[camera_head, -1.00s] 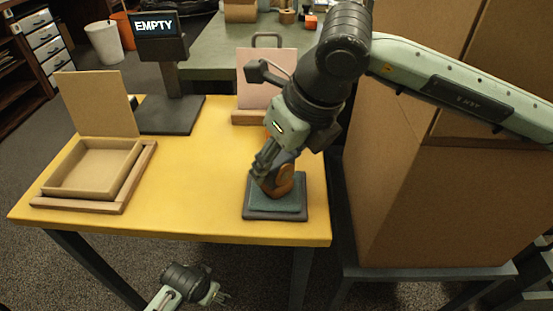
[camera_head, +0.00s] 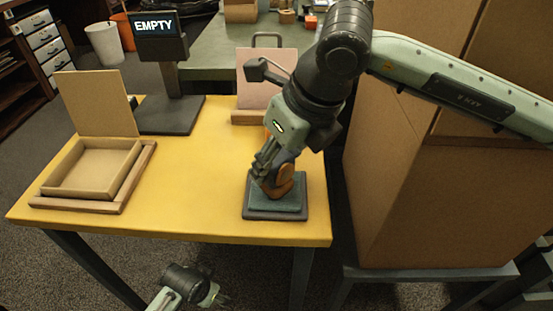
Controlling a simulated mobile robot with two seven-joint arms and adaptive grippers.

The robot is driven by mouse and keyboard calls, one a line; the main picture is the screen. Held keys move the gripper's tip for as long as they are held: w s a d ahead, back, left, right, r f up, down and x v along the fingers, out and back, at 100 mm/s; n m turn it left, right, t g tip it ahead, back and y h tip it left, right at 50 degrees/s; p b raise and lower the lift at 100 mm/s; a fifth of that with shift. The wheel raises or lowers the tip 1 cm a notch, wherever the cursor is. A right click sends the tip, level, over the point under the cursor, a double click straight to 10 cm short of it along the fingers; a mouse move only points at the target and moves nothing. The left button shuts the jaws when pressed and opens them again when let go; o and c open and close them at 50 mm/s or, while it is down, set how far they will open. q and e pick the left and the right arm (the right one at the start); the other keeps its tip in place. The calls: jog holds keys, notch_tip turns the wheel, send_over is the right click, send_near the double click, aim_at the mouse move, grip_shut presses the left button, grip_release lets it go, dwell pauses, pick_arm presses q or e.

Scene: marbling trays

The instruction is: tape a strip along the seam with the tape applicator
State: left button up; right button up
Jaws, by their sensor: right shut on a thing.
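My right gripper (camera_head: 264,177) reaches down at the right front of the yellow table. It is shut on the orange-brown tape applicator (camera_head: 284,186), which is partly hidden by the fingers. The applicator is at a dark square stand with a teal pad (camera_head: 275,206); I cannot tell whether it still touches the pad. An open shallow cardboard box (camera_head: 92,168) with its flap upright (camera_head: 97,103) sits at the table's left. No seam can be made out clearly. My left gripper (camera_head: 221,299) is low in front of the table, small and dim, its fingers unclear.
A wooden frame (camera_head: 121,192) borders the box. A display (camera_head: 158,27) reading EMPTY stands behind on a dark base (camera_head: 172,115). A pinkish panel (camera_head: 258,75) stands upright at the back. Large cardboard boxes (camera_head: 440,205) rise to the right. The table's middle (camera_head: 195,180) is clear.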

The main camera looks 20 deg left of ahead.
aim_at(277, 158)
jog(key=shift+s+f+b, duration=0.1)
jog(key=shift+f+b, duration=0.15)
jog(key=shift+b, duration=0.1)
dwell(1.3)
jog(key=shift+r+p, duration=1)
jog(key=shift+r, duration=2.7)
